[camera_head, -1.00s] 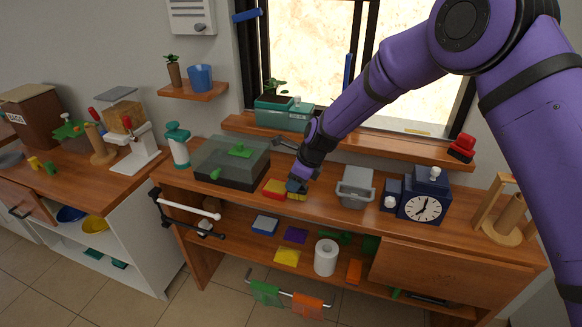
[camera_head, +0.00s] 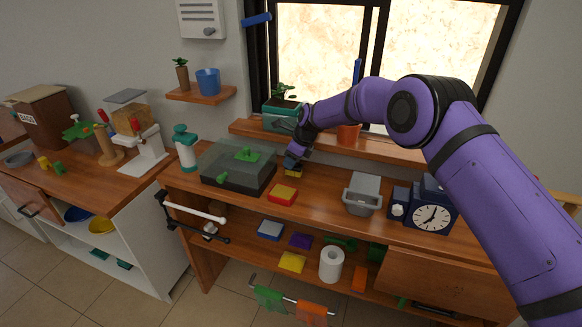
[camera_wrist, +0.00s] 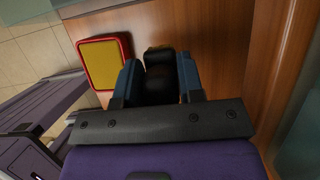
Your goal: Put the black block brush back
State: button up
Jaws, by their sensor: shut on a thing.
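My gripper (camera_head: 292,163) is shut on the black block brush (camera_wrist: 160,72), whose dark body shows between the blue fingers in the wrist view. A yellow edge, likely its bristles, shows at its far end. In the head view the brush is small and mostly hidden by my gripper. It is just above or on the wooden counter (camera_head: 322,186); I cannot tell which. A red tray with a yellow inside (camera_head: 282,194) lies in front of my gripper, apart from it; it also shows in the wrist view (camera_wrist: 104,63), left of the fingers.
A grey bin (camera_head: 362,194) and a blue clock (camera_head: 432,216) stand to the right. A window ledge (camera_head: 330,143) runs behind. The counter between tray and bin is clear.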

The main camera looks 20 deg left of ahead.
aim_at(302, 165)
jog(key=shift+w+a, duration=0.25)
jog(key=shift+w, duration=0.15)
jog(key=shift+f, duration=1.75)
jog(key=shift+f, duration=0.15)
jog(key=o, duration=0.9)
jog(key=v, duration=1)
jog(key=shift+w+r, duration=0.1)
jog(key=shift+r, duration=0.15)
jog(key=shift+v, duration=0.85)
